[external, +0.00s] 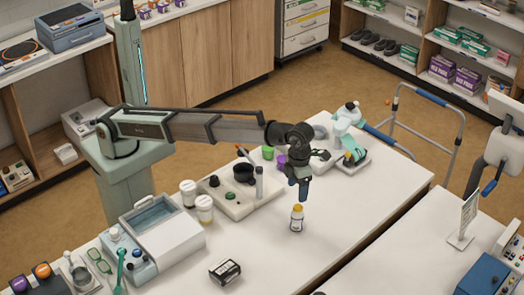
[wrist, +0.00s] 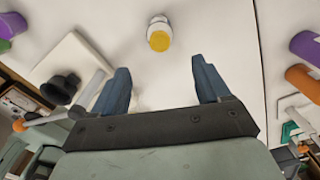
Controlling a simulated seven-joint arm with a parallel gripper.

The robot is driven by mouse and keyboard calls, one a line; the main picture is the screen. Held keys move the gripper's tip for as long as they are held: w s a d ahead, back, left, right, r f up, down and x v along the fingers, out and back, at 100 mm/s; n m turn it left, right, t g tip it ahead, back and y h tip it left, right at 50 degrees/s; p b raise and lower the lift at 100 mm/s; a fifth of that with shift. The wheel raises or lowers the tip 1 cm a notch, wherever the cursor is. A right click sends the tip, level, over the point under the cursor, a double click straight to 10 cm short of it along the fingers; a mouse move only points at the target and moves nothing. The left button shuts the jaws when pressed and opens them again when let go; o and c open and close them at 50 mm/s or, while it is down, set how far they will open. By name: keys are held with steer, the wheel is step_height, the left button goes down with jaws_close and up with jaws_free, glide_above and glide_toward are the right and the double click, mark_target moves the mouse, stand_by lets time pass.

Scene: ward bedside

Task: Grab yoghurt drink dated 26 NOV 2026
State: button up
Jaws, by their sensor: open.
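A small white bottle with a yellow cap (external: 297,218) stands upright on the white table, near its middle. It also shows in the wrist view as a yellow-capped bottle (wrist: 159,36), ahead of the fingers and roughly centred between them. I cannot read any date on it. My gripper (external: 300,190) points down just above the bottle in the external view. In the wrist view my gripper (wrist: 163,82) has its two blue fingers apart, with nothing between them.
A dark box with a white label (external: 225,271) lies at the table's front. White tubs (external: 204,208) and a tray with a black cup (external: 243,174) stand left of the bottle. The table around the bottle is clear.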

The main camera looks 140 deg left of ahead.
mark_target(298, 207)
steer(key=f, duration=1.1)
steer(key=shift+w+a+f, duration=0.1)
steer(key=shift+a+f, duration=0.15)
steer(key=shift+f, duration=0.1)
steer(key=c, duration=1.2)
steer(key=shift+o, duration=0.2)
